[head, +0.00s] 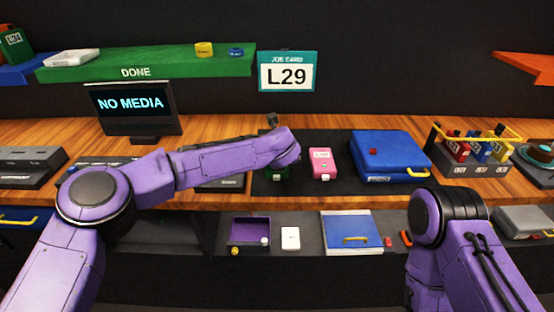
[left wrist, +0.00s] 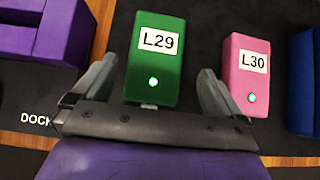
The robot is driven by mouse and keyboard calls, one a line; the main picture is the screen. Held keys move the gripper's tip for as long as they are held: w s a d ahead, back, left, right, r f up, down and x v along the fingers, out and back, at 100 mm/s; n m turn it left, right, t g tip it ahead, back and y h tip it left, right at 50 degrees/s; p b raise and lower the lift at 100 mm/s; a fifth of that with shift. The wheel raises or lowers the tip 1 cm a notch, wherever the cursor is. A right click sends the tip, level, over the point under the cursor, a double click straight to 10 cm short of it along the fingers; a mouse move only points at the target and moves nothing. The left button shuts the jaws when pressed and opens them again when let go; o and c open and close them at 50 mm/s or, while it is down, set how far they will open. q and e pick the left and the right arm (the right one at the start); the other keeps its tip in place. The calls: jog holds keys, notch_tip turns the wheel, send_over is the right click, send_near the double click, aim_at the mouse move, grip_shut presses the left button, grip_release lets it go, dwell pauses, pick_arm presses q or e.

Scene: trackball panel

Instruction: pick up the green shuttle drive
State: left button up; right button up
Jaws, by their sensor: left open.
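The green shuttle drive (left wrist: 154,68) lies on a black mat and has a white label reading L29 and a small lit dot. My left gripper (left wrist: 157,85) is open, with one finger on each side of the green drive in the left wrist view. I cannot tell whether the fingers touch it. In the head view the green drive (head: 279,174) is mostly hidden under my left arm's wrist. A pink drive (left wrist: 245,75) labelled L30 lies just right of the right finger; it also shows in the head view (head: 320,163). My right gripper is out of view.
A blue case (head: 388,153) stands right of the pink drive. A rack of several coloured drives (head: 477,150) is farther right. A monitor (head: 134,108) reads NO MEDIA. A green shelf (head: 150,65) reads DONE, and a card (head: 287,72) reads L29.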

pick_arm(q)
jog(key=x, duration=0.1)
jog(key=p+x, duration=0.1)
jog(key=x, duration=0.1)
jog(key=shift+w+a+f, duration=0.25)
jog(key=shift+w, duration=0.1)
jog(key=shift+w+f, duration=0.1)
jog(key=shift+f, duration=0.05)
jog(key=c, duration=0.9)
pick_arm(e)
notch_tip(320, 180, up, 2)
pick_arm(q)
jog(key=shift+r, duration=0.65)
jog(key=b+v, duration=0.1)
jog(key=v, duration=0.2)
jog(key=w+r+b+v, duration=0.1)
jog(key=v, duration=0.2)
jog(key=b+v, duration=0.1)
jog(key=v, duration=0.2)
jog(key=shift+w+r, duration=0.15)
jog(key=shift+r, duration=0.05)
jog(key=s+r+b, duration=0.3)
jog(key=s+r, duration=0.1)
jog(key=s, duration=0.5)
pick_arm(e)
notch_tip(320, 180, down, 6)
